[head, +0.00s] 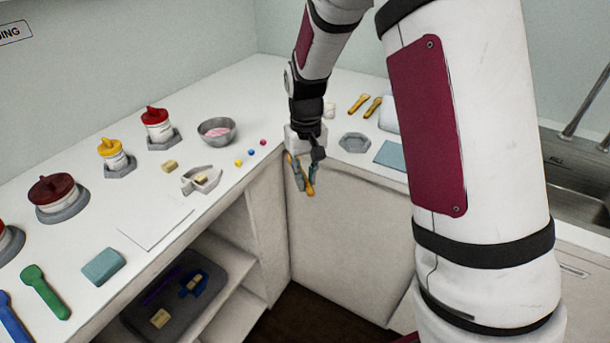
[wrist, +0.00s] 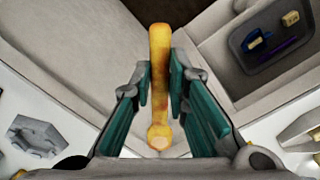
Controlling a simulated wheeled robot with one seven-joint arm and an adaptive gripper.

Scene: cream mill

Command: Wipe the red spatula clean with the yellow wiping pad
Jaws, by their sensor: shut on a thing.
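My gripper (head: 307,176) is shut on a yellow-orange tool (head: 310,189) with a long handle, held over the gap in front of the counter corner. In the wrist view my gripper (wrist: 161,82) has its teal fingers on both sides of the tool (wrist: 158,60), which shows brownish-red smudges. I cannot make out a red spatula. A small yellowish block (head: 169,167) lies on the left counter, and another sits in a white angular holder (head: 187,185). Which is the wiping pad I cannot tell.
Lidded jars (head: 157,126) and a metal bowl (head: 217,131) stand on the left counter. Green (head: 45,293) and blue (head: 14,318) tools lie at its near end. A grey tray (head: 208,312) is on the shelf below. Two orange tools (head: 358,102) lie at the back right.

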